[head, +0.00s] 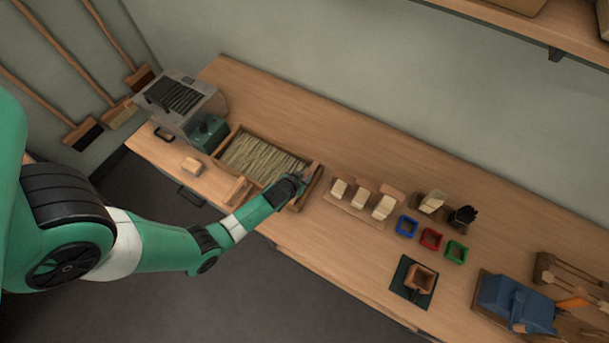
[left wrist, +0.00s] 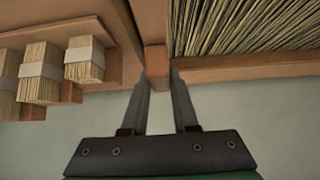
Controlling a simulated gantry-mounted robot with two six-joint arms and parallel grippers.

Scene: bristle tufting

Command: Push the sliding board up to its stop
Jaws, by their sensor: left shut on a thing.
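The wooden tray (head: 233,138) holds a bed of pale bristles (head: 262,160); the bristles also fill the upper right of the left wrist view (left wrist: 250,25). The sliding board (head: 313,187) stands across the tray's right end, and its wooden block shows in the left wrist view (left wrist: 157,60). My left gripper (head: 303,178) is at this end of the tray. In the left wrist view its fingers (left wrist: 160,80) are on either side of the block, shut on it. My arm and hand hide part of the board in the head view. My right gripper is not in view.
Right of the tray is a wooden rack (head: 345,206) with several banded bristle bundles (head: 360,197). Blue, red and green trays (head: 431,239) lie farther right. A grey machine (head: 180,100) stands left of the tray. The bench behind the tray is clear.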

